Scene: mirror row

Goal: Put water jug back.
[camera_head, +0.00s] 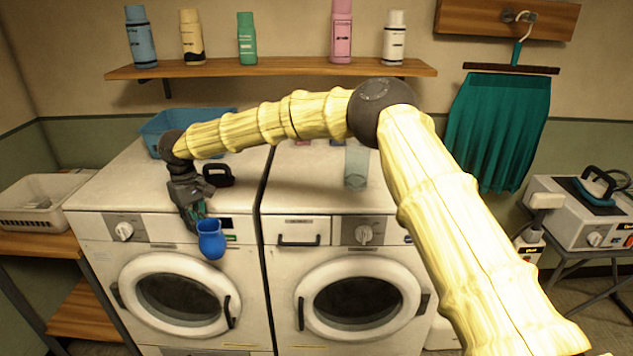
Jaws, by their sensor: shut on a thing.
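A small blue jug (211,241) with a flared rim shows in the head view, in front of the left washing machine's upper front panel. My gripper (198,218) reaches down over the machine's front edge and is shut on the jug at its upper left side. The jug looks roughly upright and clear of the machine top. The exact grip point is partly hidden by the gripper's dark fingers.
Left (85,198) and right (300,178) white machines stand side by side. On top are a blue basin (160,122), a black-handled object (218,175) and a clear container (357,166). A wall shelf (270,67) holds several bottles. A white basket (40,216) stands left.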

